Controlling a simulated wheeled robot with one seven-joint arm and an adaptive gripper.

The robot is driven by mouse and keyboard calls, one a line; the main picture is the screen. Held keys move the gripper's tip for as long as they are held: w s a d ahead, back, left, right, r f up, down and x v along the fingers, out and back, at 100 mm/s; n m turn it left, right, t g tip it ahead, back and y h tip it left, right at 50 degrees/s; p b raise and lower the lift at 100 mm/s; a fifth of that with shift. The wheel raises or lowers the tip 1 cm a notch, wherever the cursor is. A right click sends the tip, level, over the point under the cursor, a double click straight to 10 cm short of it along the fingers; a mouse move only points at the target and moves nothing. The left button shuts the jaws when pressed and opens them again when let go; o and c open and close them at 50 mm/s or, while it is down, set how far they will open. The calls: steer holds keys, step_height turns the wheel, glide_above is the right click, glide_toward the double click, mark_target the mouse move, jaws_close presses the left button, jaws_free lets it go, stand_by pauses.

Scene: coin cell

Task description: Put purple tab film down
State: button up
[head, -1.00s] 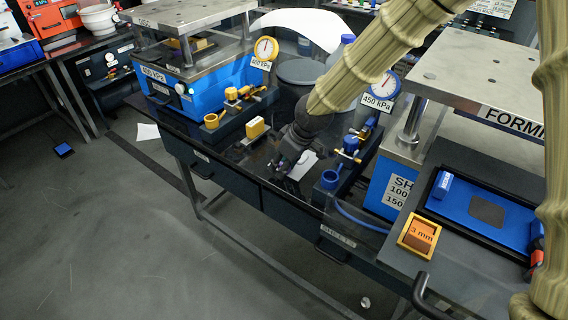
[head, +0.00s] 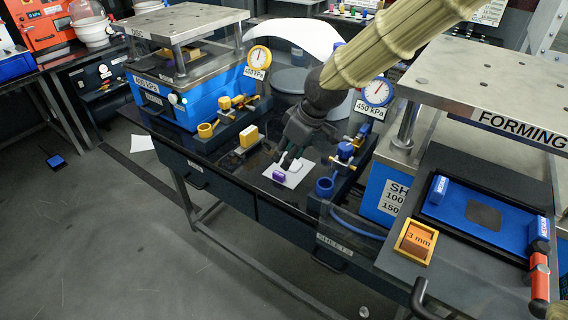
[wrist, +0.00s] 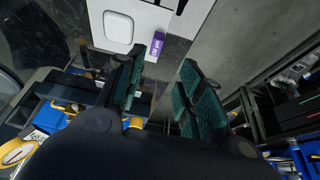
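The purple tab (head: 278,176) lies on a pale flat sheet (head: 297,175) on the dark bench. In the wrist view the purple tab (wrist: 157,45) has white lettering and sits beside a white rounded square (wrist: 118,27) on the pale sheet. I cannot tell whether the tab is joined to the square. My gripper (head: 288,163) is just above the tab, pointing down. In the wrist view the two fingers of my gripper (wrist: 163,60) are apart with a clear gap between them. The tab shows beyond the left fingertip, and nothing is held.
A small yellow block (head: 249,136) is left of the sheet. The blue press (head: 205,95) is left, the forming press (head: 500,90) right. The bench front edge is near.

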steer(key=shift+v, duration=1.4)
steer(key=shift+s+f, duration=0.1)
